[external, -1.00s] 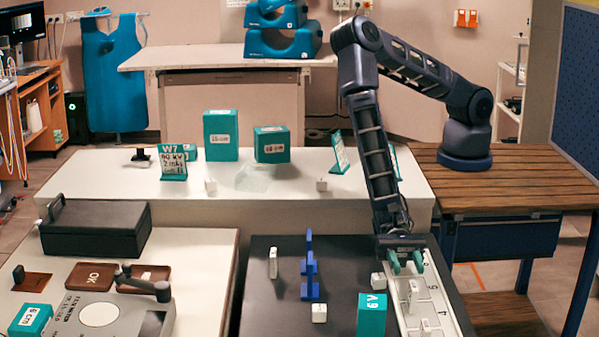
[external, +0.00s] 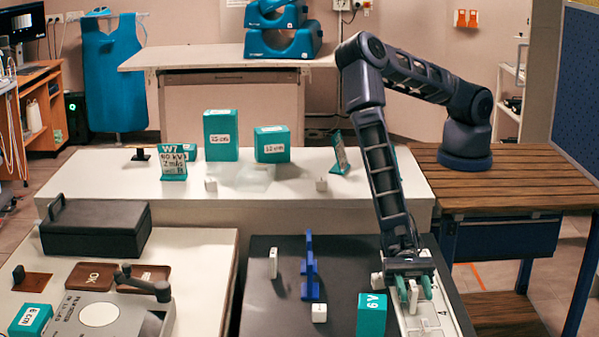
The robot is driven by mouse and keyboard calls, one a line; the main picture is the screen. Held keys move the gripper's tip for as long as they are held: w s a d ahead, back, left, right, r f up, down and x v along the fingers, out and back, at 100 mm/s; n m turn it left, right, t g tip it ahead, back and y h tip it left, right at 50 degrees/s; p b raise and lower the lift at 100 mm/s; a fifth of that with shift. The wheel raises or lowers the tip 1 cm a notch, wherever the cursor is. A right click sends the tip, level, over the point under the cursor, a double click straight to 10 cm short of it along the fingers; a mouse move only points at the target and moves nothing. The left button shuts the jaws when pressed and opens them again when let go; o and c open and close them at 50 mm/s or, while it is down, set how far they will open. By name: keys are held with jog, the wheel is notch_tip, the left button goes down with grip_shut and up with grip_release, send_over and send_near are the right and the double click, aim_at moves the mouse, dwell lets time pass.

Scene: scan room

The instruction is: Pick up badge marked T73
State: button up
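My gripper (external: 414,288) is low over the white tray (external: 440,290) at the lower right. Its two teal fingers are apart. A small white upright piece (external: 413,297) stands in the tray and shows between the fingers, with gaps on both sides. I cannot read a T73 mark on any piece, so I cannot tell whether this is the badge.
A teal 6V block (external: 371,315), a white cube (external: 319,312), a blue stand (external: 309,270) and a white upright piece (external: 273,263) are on the dark mat (external: 260,310) left of the tray. Another white cube (external: 377,280) sits close to the tray's left edge.

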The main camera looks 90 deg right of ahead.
grip_shut()
